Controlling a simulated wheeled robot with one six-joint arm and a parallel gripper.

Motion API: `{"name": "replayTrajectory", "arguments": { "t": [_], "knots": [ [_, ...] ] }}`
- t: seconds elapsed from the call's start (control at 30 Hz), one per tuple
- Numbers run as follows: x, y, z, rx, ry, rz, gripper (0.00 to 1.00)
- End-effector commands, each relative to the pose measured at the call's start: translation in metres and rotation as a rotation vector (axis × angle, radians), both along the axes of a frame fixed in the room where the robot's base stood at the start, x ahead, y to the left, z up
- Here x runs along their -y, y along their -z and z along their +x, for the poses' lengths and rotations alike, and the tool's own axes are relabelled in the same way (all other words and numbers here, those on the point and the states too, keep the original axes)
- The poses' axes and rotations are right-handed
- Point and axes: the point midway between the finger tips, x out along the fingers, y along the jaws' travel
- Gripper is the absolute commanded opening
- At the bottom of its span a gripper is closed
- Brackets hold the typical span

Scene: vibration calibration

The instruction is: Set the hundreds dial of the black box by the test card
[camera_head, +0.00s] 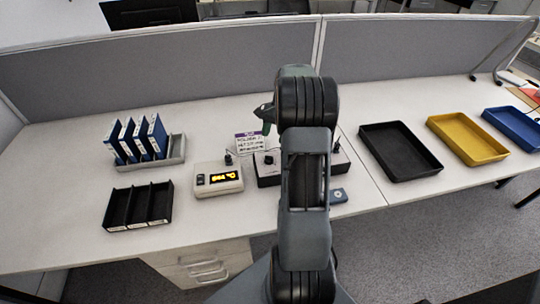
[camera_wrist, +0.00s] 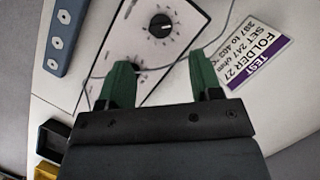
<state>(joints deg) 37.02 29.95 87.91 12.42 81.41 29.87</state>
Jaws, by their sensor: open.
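The black box (camera_head: 268,180) stands on the desk in the head view, its middle hidden behind my arm. In the wrist view a box with a pale face (camera_wrist: 125,42) and dark edge carries a black round dial (camera_wrist: 162,25) with a white pointer line and a ring of marks. I cannot tell which dial it is. The test card (camera_head: 252,141) stands behind the box; in the wrist view the card (camera_wrist: 253,45) reads TEST, FOLDER 27, SET 247 ohm. My gripper (camera_wrist: 163,78) has its green fingers open and apart, with nothing between them, short of the dial.
A thin lead crosses the box face. A blue block (camera_wrist: 62,30) lies beside the box. Blue folders (camera_head: 140,137), a black divided tray (camera_head: 138,207) and black (camera_head: 400,150), yellow and blue trays stand around.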

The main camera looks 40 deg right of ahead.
Motion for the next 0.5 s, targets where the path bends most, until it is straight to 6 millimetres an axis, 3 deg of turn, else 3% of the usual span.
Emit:
{"name": "replayTrajectory", "arguments": {
  "t": [0.2, 0.5],
  "knots": [
    [-0.015, 0.039, -0.006, -0.002, 0.000, 0.003, 0.59],
    [-0.027, 0.069, -0.009, 0.000, -0.001, 0.000, 0.59]
  ]
}}
